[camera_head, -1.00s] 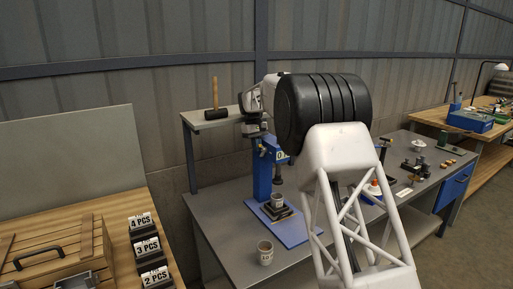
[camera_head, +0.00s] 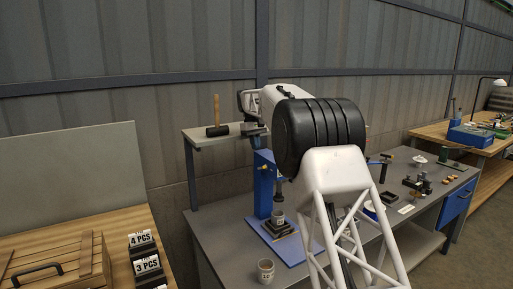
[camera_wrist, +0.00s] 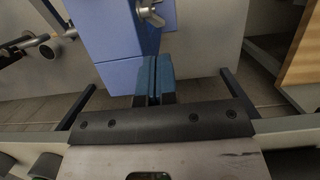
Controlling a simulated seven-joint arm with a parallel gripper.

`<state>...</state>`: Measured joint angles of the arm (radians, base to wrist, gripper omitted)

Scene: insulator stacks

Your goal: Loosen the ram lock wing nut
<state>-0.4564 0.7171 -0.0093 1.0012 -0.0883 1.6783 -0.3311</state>
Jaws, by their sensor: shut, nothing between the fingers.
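The silver wing nut (camera_wrist: 150,14) shows at the top of the wrist view, on the face of the blue press column (camera_wrist: 120,45). In the head view the blue press (camera_head: 263,185) stands on the bench, partly hidden behind my arm; I cannot make out the wing nut there. My gripper (camera_wrist: 153,80) has its two blue-padded fingers shut together and empty.
A grey cup (camera_head: 265,270) stands on the bench, and another cup (camera_head: 277,218) sits on the press base. A mallet (camera_head: 217,118) stands on the raised shelf (camera_head: 205,137) beside the press. Tools and small parts (camera_head: 418,185) lie on the bench's right side.

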